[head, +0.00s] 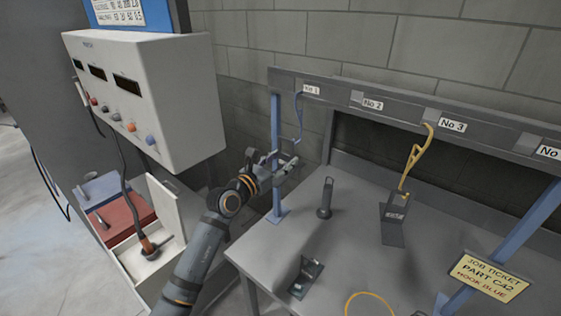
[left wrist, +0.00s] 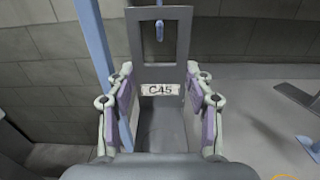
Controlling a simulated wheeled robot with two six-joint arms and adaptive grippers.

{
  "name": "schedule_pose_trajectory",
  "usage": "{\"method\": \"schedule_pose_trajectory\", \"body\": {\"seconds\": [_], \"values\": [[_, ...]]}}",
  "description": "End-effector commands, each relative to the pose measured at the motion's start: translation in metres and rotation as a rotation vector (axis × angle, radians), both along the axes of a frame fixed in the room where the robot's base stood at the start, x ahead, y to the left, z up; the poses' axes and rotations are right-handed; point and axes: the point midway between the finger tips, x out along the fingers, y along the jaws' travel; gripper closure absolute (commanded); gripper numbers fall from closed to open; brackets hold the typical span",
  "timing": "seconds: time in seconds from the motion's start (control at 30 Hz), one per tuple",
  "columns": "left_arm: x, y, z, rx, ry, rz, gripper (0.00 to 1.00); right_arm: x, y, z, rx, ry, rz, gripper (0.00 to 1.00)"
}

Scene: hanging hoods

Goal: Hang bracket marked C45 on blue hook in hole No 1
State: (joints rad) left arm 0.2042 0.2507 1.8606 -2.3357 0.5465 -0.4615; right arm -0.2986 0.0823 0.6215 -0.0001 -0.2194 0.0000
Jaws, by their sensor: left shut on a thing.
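My left gripper (head: 283,163) is shut on a grey bracket (left wrist: 138,52) labelled C45 (left wrist: 160,89), its plate upright between the fingers in the left wrist view. The bracket has a rectangular window in its upper part. The blue hook (head: 299,117) hangs from the rail below the No 1 label (head: 311,90), close above my left gripper. In the left wrist view the blue hook's tip (left wrist: 160,31) shows in the bracket's window. I cannot tell whether it passes through or stays behind. In the head view the bracket is hard to make out at the gripper. My right gripper is not in view.
A yellow hook (head: 416,158) under No 3 carries another bracket (head: 394,222). A blue post (head: 276,150) is beside my gripper. The ticket (head: 487,276) reads PART C42, HOOK BLUE.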

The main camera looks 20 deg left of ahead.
Motion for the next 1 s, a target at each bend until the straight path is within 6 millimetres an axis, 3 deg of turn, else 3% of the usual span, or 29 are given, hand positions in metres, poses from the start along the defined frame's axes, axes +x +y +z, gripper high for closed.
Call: {"method": "schedule_pose_trajectory", "body": {"seconds": [0.47, 1.0], "values": [[0.004, -0.002, 0.002, -0.001, -0.006, 0.0, 1.0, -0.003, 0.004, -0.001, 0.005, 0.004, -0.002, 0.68], [0.023, -0.009, 0.003, 0.0, -0.005, 0.0, 1.0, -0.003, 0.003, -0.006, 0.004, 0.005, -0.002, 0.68]]}}
